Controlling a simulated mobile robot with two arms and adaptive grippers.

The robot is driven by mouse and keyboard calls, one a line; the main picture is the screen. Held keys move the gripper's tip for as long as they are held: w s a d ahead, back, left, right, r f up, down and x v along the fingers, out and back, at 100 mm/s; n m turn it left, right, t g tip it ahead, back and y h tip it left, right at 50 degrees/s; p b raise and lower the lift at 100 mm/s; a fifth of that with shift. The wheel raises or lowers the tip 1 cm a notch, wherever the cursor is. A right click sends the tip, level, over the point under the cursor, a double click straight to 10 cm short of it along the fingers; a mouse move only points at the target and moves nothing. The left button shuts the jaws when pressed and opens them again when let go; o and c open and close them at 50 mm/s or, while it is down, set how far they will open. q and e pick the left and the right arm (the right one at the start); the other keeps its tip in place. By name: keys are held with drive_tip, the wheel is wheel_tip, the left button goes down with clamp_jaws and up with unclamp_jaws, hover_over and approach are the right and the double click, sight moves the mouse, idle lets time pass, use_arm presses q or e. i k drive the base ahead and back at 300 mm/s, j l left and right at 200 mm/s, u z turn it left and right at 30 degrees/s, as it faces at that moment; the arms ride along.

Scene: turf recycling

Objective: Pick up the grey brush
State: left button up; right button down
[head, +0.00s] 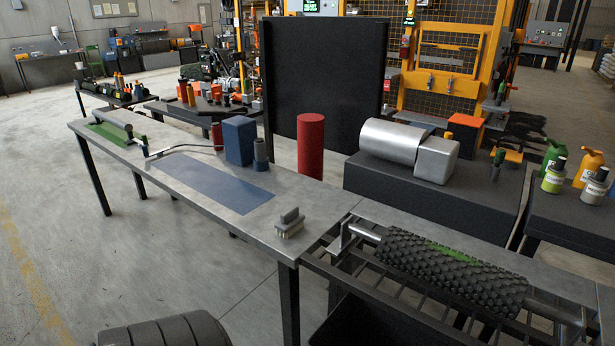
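The grey brush (290,223) lies on the near right end of the long metal table (180,160), close to the table's corner. It has a grey block handle on top and pale bristles underneath, resting on the table top. Nothing touches it. Neither of my grippers shows in the head view, so their state is hidden.
A blue mat (223,186), a blue box (238,140) and a red cylinder (311,145) are farther back. A black studded roller (450,270) lies over a slatted frame to the right. Open floor lies left of the table. A black ribbed object (165,332) shows at the bottom.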

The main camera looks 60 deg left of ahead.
sight(291, 220)
drive_tip(key=u, duration=1.9)
